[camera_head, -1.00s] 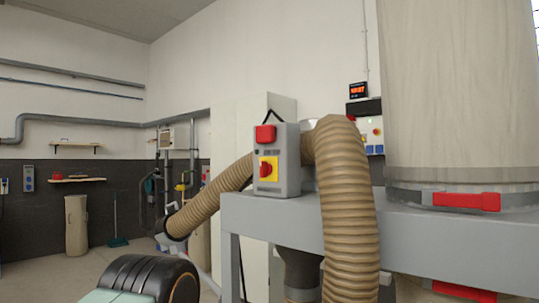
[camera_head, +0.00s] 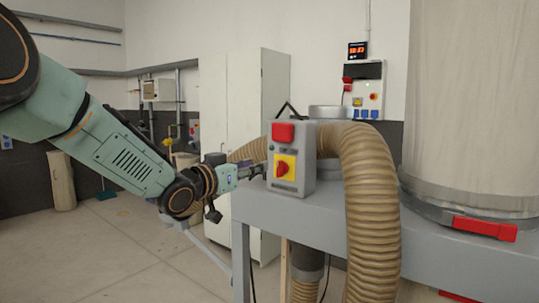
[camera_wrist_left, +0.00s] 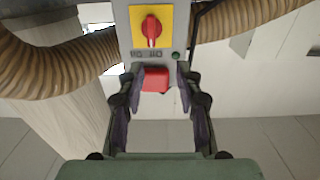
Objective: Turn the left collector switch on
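The collector switch is a grey box (camera_head: 306,172) on the grey metal frame. Its front has a red block (camera_head: 283,133) on top and a red rotary knob (camera_head: 282,169) on a yellow plate (camera_head: 291,159) below. My left gripper (camera_head: 258,171) reaches in from the left, close to the box's front left edge. In the left wrist view the box appears upside down, with the red knob (camera_wrist_left: 152,29) at the top, its handle upright in the picture. The left gripper's fingers (camera_wrist_left: 157,82) are spread, empty, on either side of the red block (camera_wrist_left: 155,80). Contact cannot be told. My right gripper is not in view.
A ribbed brown hose (camera_head: 369,205) bends down right of the box. The grey frame (camera_head: 350,210) carries a large pale collector bag (camera_head: 467,100) with a red latch (camera_head: 484,229). A white cabinet (camera_head: 243,95) stands behind. The floor at the lower left is open.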

